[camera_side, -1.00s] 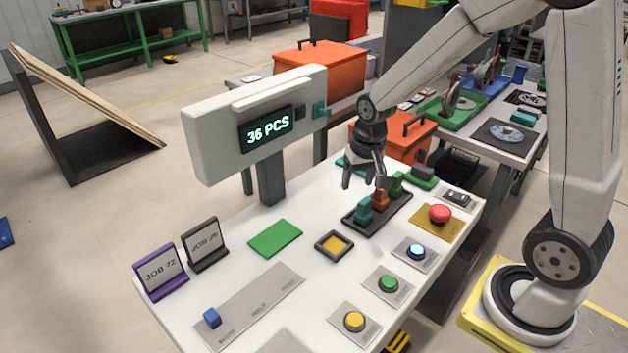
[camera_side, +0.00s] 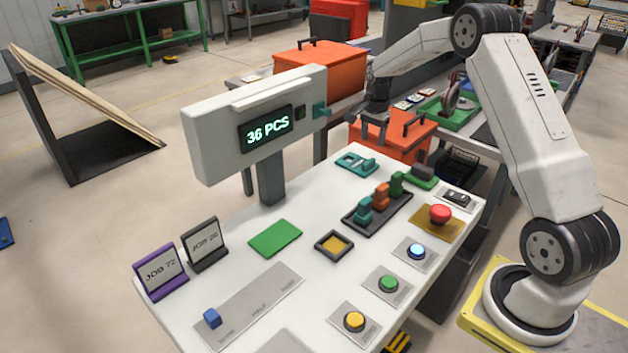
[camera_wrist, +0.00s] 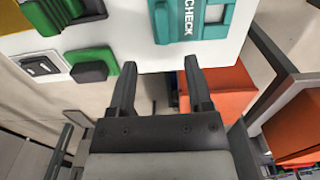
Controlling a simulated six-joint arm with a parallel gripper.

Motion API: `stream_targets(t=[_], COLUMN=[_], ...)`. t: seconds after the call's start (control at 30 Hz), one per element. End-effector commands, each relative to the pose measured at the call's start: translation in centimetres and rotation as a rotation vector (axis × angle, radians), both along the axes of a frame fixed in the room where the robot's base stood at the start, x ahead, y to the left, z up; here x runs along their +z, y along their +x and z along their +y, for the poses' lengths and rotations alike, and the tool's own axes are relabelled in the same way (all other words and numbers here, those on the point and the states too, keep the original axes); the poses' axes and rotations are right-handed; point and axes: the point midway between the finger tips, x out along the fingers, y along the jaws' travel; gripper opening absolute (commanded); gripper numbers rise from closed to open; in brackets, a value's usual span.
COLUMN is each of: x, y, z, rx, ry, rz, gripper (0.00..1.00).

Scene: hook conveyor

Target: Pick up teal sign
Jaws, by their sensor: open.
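The teal sign (camera_side: 368,168) lies at the far edge of the white table in the side view. In the wrist view, the teal sign (camera_wrist: 218,30) shows at the top with the word CHECK in white, partly cut off by the frame. My gripper (camera_wrist: 158,72) is open and empty, its two dark fingers pointing toward the table edge, apart from the sign. In the side view my dark wrist is beyond the table's far edge, above the orange toolbox, and the fingers are hard to make out.
A black base with teal, orange and green levers (camera_side: 381,195) stands near the sign. The orange toolbox (camera_side: 395,145) with a raised handle is beyond the table edge. The display box (camera_side: 230,130) stands on a post at left. Buttons line the front side.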

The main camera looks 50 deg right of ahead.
Motion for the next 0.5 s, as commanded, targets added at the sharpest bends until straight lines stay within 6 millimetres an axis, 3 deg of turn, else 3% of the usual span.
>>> stream_targets(t=[0.27,0.5], x=[-0.3,-2.2], y=[0.0,0.1], z=[-0.3,-0.2], rx=[-0.012,-0.011], ry=[0.001,0.001], rz=[0.002,0.002], gripper=[0.65,0.65])
